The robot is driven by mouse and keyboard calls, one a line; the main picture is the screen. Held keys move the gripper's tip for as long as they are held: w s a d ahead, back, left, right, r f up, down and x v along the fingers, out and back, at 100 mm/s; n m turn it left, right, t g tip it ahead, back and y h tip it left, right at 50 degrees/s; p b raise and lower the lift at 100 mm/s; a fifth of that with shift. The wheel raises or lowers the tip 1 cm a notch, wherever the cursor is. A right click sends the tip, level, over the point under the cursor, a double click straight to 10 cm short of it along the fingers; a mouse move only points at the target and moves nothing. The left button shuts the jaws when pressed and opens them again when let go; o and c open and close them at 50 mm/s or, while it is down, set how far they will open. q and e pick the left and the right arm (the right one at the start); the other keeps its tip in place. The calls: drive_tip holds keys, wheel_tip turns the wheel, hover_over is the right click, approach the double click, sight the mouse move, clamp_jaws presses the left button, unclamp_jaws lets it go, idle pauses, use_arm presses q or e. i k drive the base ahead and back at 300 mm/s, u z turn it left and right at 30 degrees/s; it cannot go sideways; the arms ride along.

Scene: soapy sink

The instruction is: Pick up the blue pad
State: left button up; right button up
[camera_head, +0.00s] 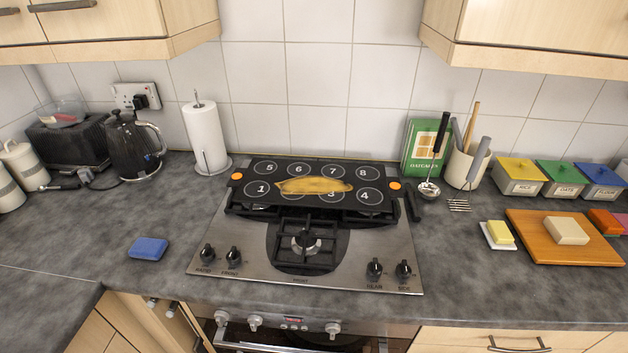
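The blue pad (148,248) is a small rectangular block with rounded corners. It lies flat on the grey worktop to the left of the hob, near the worktop's front edge. Nothing touches or covers it. Neither of my grippers shows in the head view.
The steel hob (215,262) stands right of the pad, with a black numbered tray (240,195) bearing a yellow item (314,186). A black kettle (132,145) and a paper towel roll (204,138) stand behind. A wooden board (560,249) lies at right. Worktop around the pad is clear.

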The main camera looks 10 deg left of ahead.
sight(144, 249)
drive_tip(key=u, duration=1.55)
